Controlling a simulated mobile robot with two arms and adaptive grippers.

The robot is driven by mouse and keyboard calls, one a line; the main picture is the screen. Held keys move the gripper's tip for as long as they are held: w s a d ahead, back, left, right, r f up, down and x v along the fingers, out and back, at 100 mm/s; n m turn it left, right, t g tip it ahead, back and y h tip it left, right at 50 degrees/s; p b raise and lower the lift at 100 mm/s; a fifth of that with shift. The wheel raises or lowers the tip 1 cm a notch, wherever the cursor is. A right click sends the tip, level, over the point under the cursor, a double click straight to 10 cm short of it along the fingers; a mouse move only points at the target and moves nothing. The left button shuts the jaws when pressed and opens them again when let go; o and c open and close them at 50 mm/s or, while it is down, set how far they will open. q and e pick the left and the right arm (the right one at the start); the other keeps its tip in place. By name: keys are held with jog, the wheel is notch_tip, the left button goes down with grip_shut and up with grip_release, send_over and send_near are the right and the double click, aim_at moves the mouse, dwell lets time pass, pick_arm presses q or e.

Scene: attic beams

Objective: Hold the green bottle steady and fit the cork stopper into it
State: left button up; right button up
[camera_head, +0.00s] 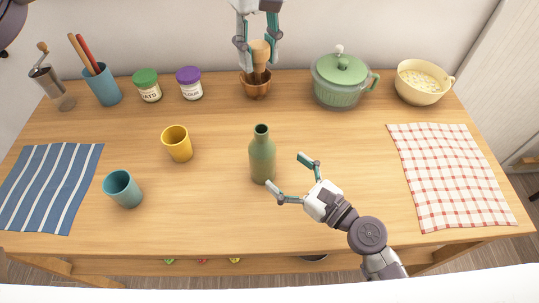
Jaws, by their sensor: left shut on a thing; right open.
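The green bottle (262,160) stands upright near the middle of the table, its open mouth facing up with nothing in it. My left gripper (258,62) comes down at the back and is shut on the cork stopper (261,50), a light brown piece with a rounded top and a darker lower part. It is over a small brown bowl (257,91); I cannot tell whether the stopper's lower end is still inside. My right gripper (288,173) is open just right of the bottle, its fingers spread towards the bottle's lower body without closing on it.
A yellow cup (177,144) and a teal cup (123,189) stand left of the bottle. Jars, a utensil cup (103,86) and a grinder (50,83) line the back left. A green pot (342,84) and cream bowl (421,84) stand back right. Cloths lie at both sides.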

aim_at(272, 161)
jog(key=x, duration=0.7)
jog(key=shift+w+a, duration=0.15)
jog(key=shift+a, duration=0.05)
jog(key=shift+c, duration=0.2)
jog(key=c, duration=1.6)
pick_arm(q)
notch_tip(272, 161, down, 14)
jog(key=shift+r, duration=0.25)
